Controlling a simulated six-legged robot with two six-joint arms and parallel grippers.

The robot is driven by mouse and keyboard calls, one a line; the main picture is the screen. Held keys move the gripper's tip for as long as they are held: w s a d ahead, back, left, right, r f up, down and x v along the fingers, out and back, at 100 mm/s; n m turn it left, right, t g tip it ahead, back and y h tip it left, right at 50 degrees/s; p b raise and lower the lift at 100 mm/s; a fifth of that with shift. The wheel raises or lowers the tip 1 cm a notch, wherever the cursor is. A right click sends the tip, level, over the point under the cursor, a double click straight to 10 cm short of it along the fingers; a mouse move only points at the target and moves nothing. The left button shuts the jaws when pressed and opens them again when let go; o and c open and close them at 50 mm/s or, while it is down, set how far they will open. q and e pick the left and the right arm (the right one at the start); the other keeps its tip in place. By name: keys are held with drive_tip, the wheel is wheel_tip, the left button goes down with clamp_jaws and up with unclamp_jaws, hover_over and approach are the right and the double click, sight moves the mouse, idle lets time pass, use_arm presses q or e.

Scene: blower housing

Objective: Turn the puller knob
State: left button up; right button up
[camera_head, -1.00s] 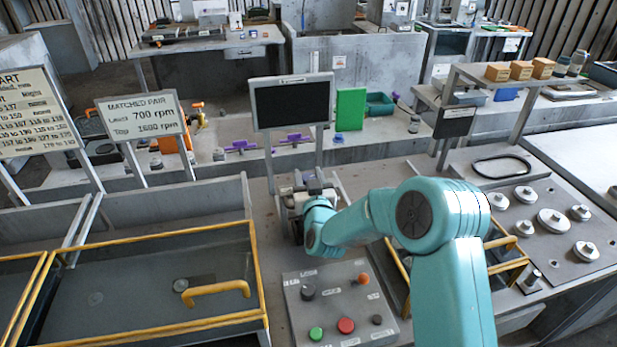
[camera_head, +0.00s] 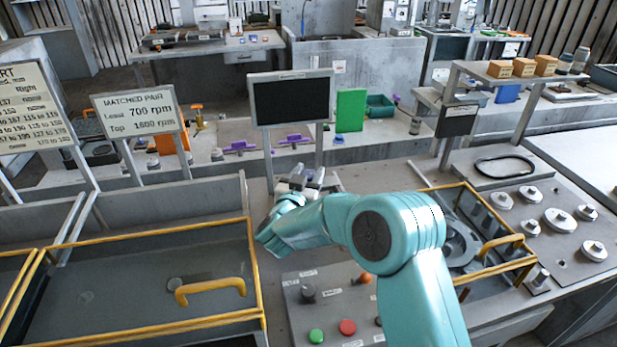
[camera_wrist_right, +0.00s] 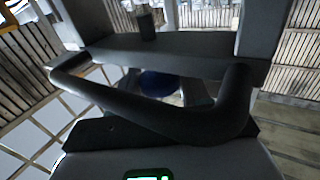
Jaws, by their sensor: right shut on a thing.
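My right gripper (camera_head: 302,178) is at the bench below the dark screen, at the end of the teal arm. The fingertips are small and partly hidden there in the head view. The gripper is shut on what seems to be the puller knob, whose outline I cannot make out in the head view. In the right wrist view a dark curved bar (camera_wrist_right: 150,108) crosses the picture, and a dark blue rounded thing (camera_wrist_right: 160,84) shows behind it; I cannot tell which part that is. My left gripper is not in view.
A dark screen (camera_head: 291,102) stands just behind the gripper. A control panel (camera_head: 300,270) with knobs and buttons lies in front, partly behind my arm. A yellow-framed guard with a handle (camera_head: 210,289) is at left, another yellow frame (camera_head: 505,240) at right. Several metal discs lie farther right.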

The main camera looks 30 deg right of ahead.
sight(309, 174)
drive_tip(key=shift+m+g+h, duration=0.5)
drive_tip(key=shift+g, duration=0.1)
drive_tip(key=shift+r, duration=0.1)
drive_tip(key=o, duration=1)
wheel_tip(309, 174, up, 20)
